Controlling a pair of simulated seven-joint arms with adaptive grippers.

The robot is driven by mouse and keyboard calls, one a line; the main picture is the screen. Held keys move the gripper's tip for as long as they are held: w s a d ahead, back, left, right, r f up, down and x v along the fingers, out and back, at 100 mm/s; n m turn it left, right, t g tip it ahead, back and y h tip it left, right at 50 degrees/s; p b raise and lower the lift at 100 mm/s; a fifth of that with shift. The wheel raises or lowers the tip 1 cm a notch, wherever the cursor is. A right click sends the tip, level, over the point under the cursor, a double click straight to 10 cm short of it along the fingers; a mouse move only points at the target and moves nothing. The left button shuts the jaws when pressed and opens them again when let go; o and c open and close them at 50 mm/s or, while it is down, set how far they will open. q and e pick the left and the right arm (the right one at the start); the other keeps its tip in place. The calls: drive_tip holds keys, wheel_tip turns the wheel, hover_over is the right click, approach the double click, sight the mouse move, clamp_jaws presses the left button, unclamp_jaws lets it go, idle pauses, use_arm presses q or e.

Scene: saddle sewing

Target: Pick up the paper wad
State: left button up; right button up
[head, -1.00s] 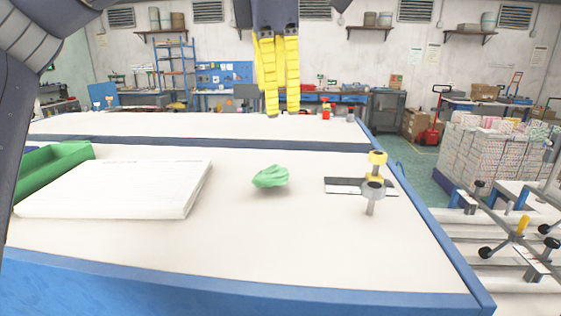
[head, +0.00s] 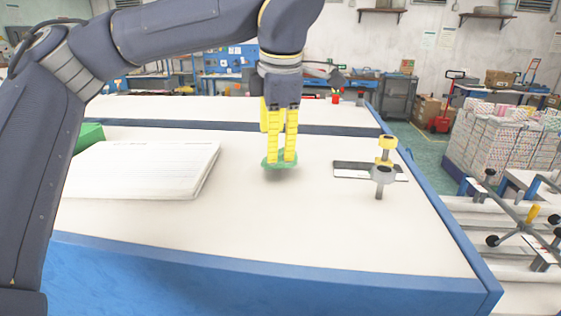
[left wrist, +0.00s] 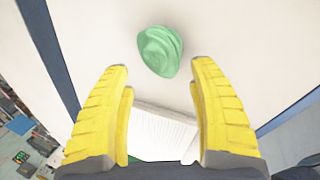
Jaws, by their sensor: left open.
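The green paper wad (head: 267,163) lies on the white table (head: 300,215) in the head view, partly hidden behind my left gripper's fingers. My left gripper (head: 280,158) points down over it with yellow fingers. In the left wrist view the fingers (left wrist: 160,85) are spread wide and empty. There the whole wad (left wrist: 160,50) shows beyond the fingertips, towards the top of the picture. I cannot tell the exact height of the fingertips above the table. My right gripper is not in view.
A white stack of paper (head: 145,170) lies to the left, with a green tray (head: 90,136) behind it. A metal clamp with a yellow knob (head: 387,145) and a dark flat piece (head: 350,169) are on the right. The table front is clear.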

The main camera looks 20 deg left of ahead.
sight(280, 164)
use_arm(q)
drive_tip(key=shift+x, duration=2.95)
drive_tip(key=shift+s, duration=0.1)
drive_tip(key=c, duration=0.7)
